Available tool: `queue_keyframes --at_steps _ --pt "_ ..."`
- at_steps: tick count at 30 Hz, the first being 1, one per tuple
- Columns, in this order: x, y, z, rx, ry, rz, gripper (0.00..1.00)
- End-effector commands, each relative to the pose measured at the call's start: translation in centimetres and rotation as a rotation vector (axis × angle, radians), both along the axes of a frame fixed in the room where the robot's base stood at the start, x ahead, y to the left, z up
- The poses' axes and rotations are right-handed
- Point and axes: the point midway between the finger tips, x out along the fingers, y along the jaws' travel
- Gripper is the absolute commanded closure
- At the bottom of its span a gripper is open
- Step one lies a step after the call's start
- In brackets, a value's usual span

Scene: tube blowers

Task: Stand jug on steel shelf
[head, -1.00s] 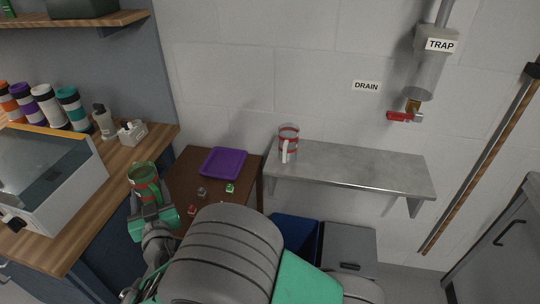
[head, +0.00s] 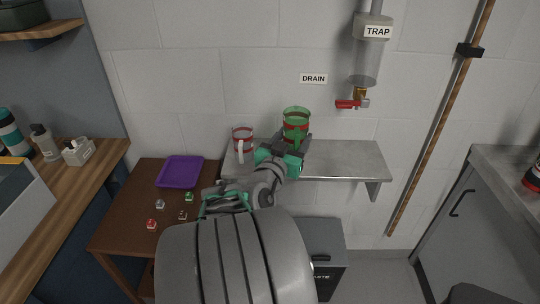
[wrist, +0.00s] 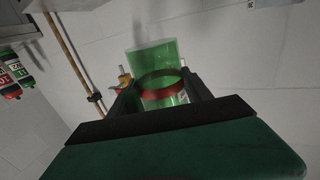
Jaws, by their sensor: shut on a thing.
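A green see-through jug with red bands (head: 296,122) is in my gripper (head: 294,143), which is shut on it. The jug looks about upright in the head view, in front of the wall and over the middle of the steel shelf (head: 345,162). Whether its base touches the shelf is hidden by my gripper. In the wrist view the jug (wrist: 157,80) sits between the two dark fingers. A second jug, clear with red bands and a white handle (head: 242,143), stands at the shelf's left end.
The shelf's right part is clear. A red-handled valve (head: 350,104) under the trap (head: 368,60) is above the shelf, right of the held jug. A brown table (head: 130,205) with a purple tray (head: 180,171) and several small blocks stands left. A grey bin (head: 322,262) is below.

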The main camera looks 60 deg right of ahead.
Motion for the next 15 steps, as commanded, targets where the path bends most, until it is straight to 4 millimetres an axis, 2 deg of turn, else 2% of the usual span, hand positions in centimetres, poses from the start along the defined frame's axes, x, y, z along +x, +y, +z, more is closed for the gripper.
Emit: queue_keyframes --at_steps 11,12,15 --pt "5.3 -7.2 -4.2 0.005 0.004 -0.001 1.00" --pt "5.8 -7.8 -5.4 0.006 0.007 0.000 1.00" --pt "6.9 -9.2 -7.5 0.005 0.004 0.000 1.00"
